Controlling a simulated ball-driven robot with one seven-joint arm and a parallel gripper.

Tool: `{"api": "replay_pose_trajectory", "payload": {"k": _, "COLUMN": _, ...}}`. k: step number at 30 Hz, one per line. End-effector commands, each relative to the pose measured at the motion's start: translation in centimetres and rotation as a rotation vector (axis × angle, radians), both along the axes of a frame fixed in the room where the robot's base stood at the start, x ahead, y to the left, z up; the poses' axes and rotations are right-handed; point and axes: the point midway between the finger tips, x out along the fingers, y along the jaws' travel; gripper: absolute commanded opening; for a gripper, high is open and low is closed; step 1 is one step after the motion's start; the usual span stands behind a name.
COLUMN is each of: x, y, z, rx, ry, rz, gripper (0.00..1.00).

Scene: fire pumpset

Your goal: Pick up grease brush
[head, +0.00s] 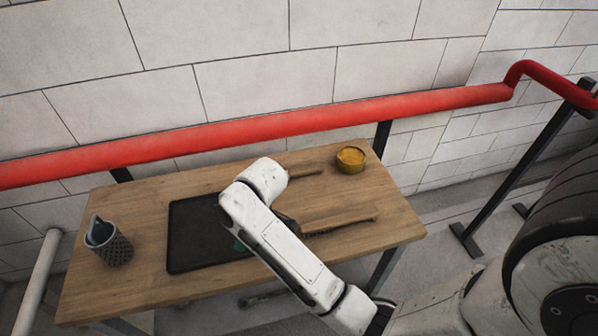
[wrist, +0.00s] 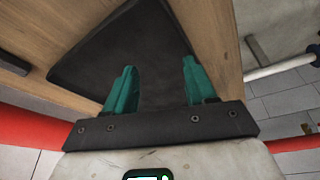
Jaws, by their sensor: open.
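A long wooden-handled tool (head: 341,223), which looks like the grease brush, lies on the table right of my forearm in the head view. Its left end is dark and partly hidden behind my arm. A second, shorter wooden handle (head: 306,173) shows farther back, its other end also hidden by my arm. I cannot tell for sure which one is the grease brush. My gripper (wrist: 158,68) is open, its teal fingers apart and empty over the black tray (wrist: 100,60). In the head view my arm mostly hides the gripper. No brush shows between the fingers.
The black tray (head: 190,255) lies on the wooden table (head: 140,200). A grey patterned cup (head: 116,250) with something in it stands at the left. A yellow tin (head: 351,160) stands at the back right. A red pipe (head: 240,132) runs behind the table along the wall.

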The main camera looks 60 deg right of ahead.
Motion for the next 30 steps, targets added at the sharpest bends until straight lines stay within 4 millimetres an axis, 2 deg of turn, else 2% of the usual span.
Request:
{"api": "replay_pose_trajectory", "payload": {"k": 1, "x": 1.4, "y": -2.9, "z": 0.7, "rx": -0.021, "ry": 0.011, "rz": 0.028, "gripper": 0.55}}
{"api": "replay_pose_trajectory", "payload": {"k": 3, "x": 2.5, "y": -6.7, "z": 1.4, "rx": -0.048, "ry": 0.043, "rz": 0.098, "gripper": 0.55}}
{"api": "replay_pose_trajectory", "payload": {"k": 5, "x": 2.9, "y": -10.4, "z": 2.3, "rx": -0.073, "ry": 0.076, "rz": 0.156, "gripper": 0.55}}
{"api": "replay_pose_trajectory", "payload": {"k": 6, "x": 2.9, "y": -13.0, "z": 2.8, "rx": -0.087, "ry": 0.101, "rz": 0.192, "gripper": 0.55}}
{"api": "replay_pose_trajectory", "payload": {"k": 9, "x": 1.8, "y": -19.0, "z": 4.3, "rx": -0.115, "ry": 0.165, "rz": 0.269, "gripper": 0.55}}
{"api": "replay_pose_trajectory", "payload": {"k": 12, "x": 0.0, "y": -23.8, "z": 5.6, "rx": -0.128, "ry": 0.222, "rz": 0.323, "gripper": 0.55}}
{"api": "replay_pose_trajectory", "payload": {"k": 15, "x": -1.7, "y": -27.1, "z": 6.6, "rx": -0.132, "ry": 0.264, "rz": 0.358, "gripper": 0.55}}
{"api": "replay_pose_trajectory", "payload": {"k": 18, "x": -2.8, "y": -28.7, "z": 7.0, "rx": -0.129, "ry": 0.288, "rz": 0.377, "gripper": 0.55}}
{"api": "replay_pose_trajectory", "payload": {"k": 20, "x": -3.1, "y": -29.1, "z": 6.6, "rx": -0.127, "ry": 0.295, "rz": 0.385, "gripper": 0.55}}
{"api": "replay_pose_trajectory", "payload": {"k": 30, "x": -3.1, "y": -29.2, "z": 2.1, "rx": -0.128, "ry": 0.296, "rz": 0.385, "gripper": 0.55}}
